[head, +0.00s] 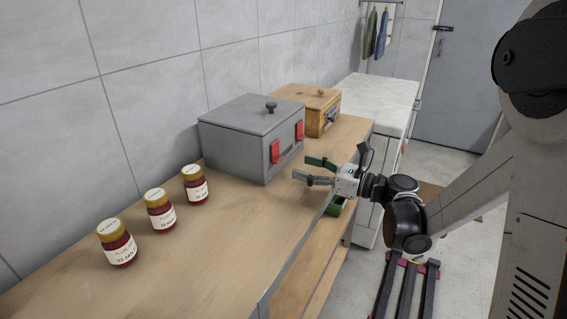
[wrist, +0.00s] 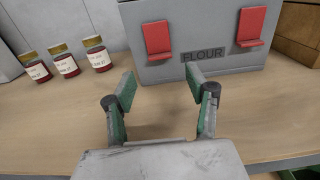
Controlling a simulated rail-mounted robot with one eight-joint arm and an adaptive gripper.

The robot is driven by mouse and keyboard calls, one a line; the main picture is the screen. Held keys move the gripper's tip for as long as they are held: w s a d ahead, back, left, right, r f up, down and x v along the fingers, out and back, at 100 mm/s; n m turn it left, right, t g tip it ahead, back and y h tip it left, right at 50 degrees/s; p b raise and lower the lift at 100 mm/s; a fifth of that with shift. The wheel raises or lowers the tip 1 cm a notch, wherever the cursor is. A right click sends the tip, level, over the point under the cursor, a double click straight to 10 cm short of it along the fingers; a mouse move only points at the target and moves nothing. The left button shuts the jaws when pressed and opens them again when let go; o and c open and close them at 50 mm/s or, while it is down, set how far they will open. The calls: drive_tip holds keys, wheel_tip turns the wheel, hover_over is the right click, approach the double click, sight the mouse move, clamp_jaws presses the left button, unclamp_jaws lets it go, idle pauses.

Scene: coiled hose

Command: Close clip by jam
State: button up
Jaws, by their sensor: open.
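A grey lidded box (head: 245,140) marked FLOUR stands on the wooden counter; its front also shows in the wrist view (wrist: 200,65). It has two red clips on its front. The clip nearer the jam (head: 276,151) is at left in the wrist view (wrist: 158,38); the other clip (head: 300,130) is at right there (wrist: 252,26). I cannot tell surely whether either clip is latched. Three jam jars (head: 160,212) stand left of the box, also in the wrist view (wrist: 66,63). My gripper (head: 311,169) is open and empty in front of the box, apart from the clips (wrist: 161,83).
A wooden case (head: 318,108) stands beyond the grey box. A white-topped cabinet (head: 375,95) is farther back. A green container (head: 336,206) is below my gripper by the counter's front edge. The counter (head: 215,240) is clear between jars and front edge.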

sight(281, 160)
drive_tip(key=x, duration=0.6)
drive_tip(key=shift+w+a, duration=0.2)
drive_tip(key=shift+a, duration=0.2)
drive_tip(key=shift+c, duration=0.2)
drive_tip(key=c, duration=1.1)
